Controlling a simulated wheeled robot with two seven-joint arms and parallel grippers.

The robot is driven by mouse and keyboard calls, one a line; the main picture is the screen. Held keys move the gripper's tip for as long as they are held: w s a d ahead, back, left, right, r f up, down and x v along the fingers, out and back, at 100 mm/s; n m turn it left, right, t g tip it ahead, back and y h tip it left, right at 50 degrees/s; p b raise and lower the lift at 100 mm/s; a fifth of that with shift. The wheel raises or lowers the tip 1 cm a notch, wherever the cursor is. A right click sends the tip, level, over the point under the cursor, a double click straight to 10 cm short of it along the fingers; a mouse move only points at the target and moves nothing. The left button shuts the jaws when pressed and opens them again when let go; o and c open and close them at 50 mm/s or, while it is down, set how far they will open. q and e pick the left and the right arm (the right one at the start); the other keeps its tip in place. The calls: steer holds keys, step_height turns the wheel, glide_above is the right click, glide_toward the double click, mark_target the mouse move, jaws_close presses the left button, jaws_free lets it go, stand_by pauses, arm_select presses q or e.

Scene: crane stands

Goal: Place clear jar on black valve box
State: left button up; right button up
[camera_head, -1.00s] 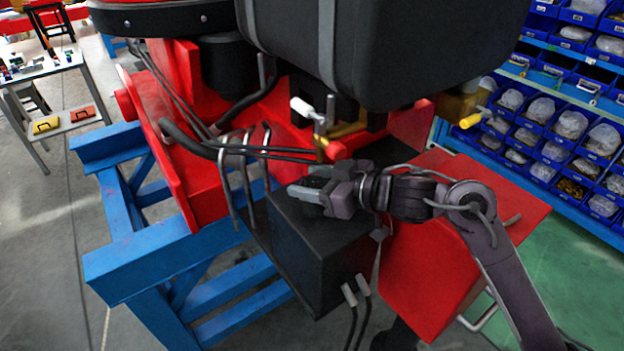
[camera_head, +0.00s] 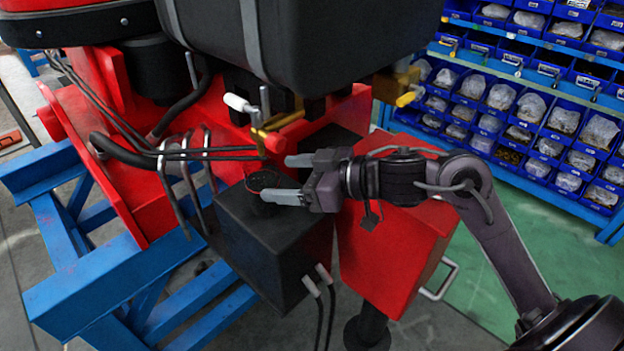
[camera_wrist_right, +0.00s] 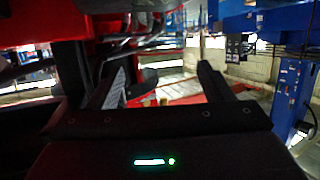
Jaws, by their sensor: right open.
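The black valve box (camera_head: 270,238) is in the middle of the head view, beside the red machine. A small dark round object with a thin red rim (camera_head: 262,183) stands on its top; it may be the clear jar, but it looks dark and I cannot be sure. My right gripper (camera_head: 283,177) is open, its fingers pointing left, at the right of that round object. The nearer fingertip overlaps it in the picture; I cannot tell whether they touch. In the right wrist view the two fingers (camera_wrist_right: 160,82) are apart, with nothing seen held. My left gripper is not in view.
A red box (camera_head: 395,250) stands right of the black box. Hoses, a white-tipped lever (camera_head: 238,103) and a large black tank (camera_head: 310,45) crowd the space behind and above. A blue stand (camera_head: 120,290) is at left; blue bin shelves (camera_head: 540,120) are at right.

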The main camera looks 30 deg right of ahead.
steer(key=shift+b+v, duration=0.35)
steer(key=shift+v, duration=2.2)
